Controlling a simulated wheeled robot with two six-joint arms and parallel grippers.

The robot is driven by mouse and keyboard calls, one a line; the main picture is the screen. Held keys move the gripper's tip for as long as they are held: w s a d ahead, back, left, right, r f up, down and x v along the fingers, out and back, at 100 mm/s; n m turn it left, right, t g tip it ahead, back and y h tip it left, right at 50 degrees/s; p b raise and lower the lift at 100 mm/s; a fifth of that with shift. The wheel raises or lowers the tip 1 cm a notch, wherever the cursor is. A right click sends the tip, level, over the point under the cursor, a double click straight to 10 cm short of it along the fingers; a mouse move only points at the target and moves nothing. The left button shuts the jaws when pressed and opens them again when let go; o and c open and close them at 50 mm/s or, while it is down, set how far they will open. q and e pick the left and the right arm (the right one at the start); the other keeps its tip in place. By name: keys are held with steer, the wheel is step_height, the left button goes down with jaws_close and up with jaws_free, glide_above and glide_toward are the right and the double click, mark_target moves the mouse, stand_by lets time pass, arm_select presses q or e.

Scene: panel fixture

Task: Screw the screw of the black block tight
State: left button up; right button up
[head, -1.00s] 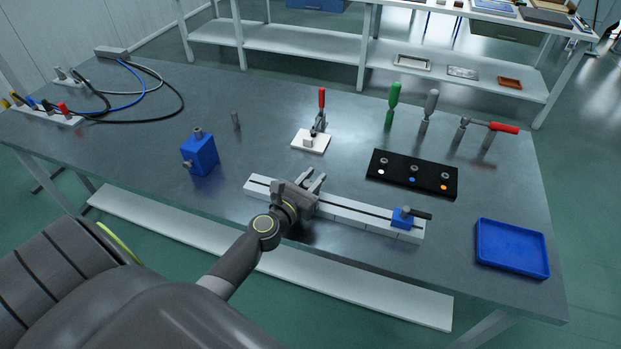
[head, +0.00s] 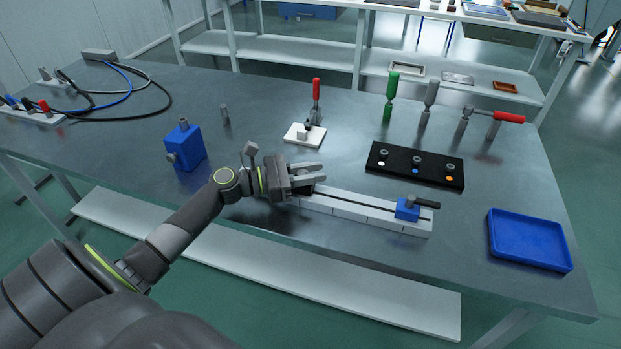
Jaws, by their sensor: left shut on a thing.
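A black block (head: 389,172) lies flat on the table at right of centre. Several small round grey parts stand on it in a row, with a white, a blue and an orange dot in front of them. My left gripper (head: 318,180) is over the left end of the light slotted rail (head: 345,207), its fingers pointing right, apart from the black block. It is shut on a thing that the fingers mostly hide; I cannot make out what. My right gripper is not in view.
A small blue clamp (head: 407,208) with a dark handle sits on the rail's right end. A blue tray (head: 528,240) is at the right. A blue box (head: 186,148), a red-handled toggle clamp (head: 316,95) and upright tools with green (head: 391,88) and grey (head: 431,92) handles stand around.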

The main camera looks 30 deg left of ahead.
arm_select(q)
steer(key=shift+m+g+h, duration=0.4)
steer(key=shift+g, duration=0.1)
steer(key=o, duration=1)
steer(key=shift+s, duration=0.1)
steer(key=shift+s+a+f+b, duration=0.1)
steer(key=shift+s+a+b, duration=0.15)
steer(key=shift+a+b, duration=0.1)
steer(key=v, duration=1.5)
steer(key=shift+s+a, duration=0.5)
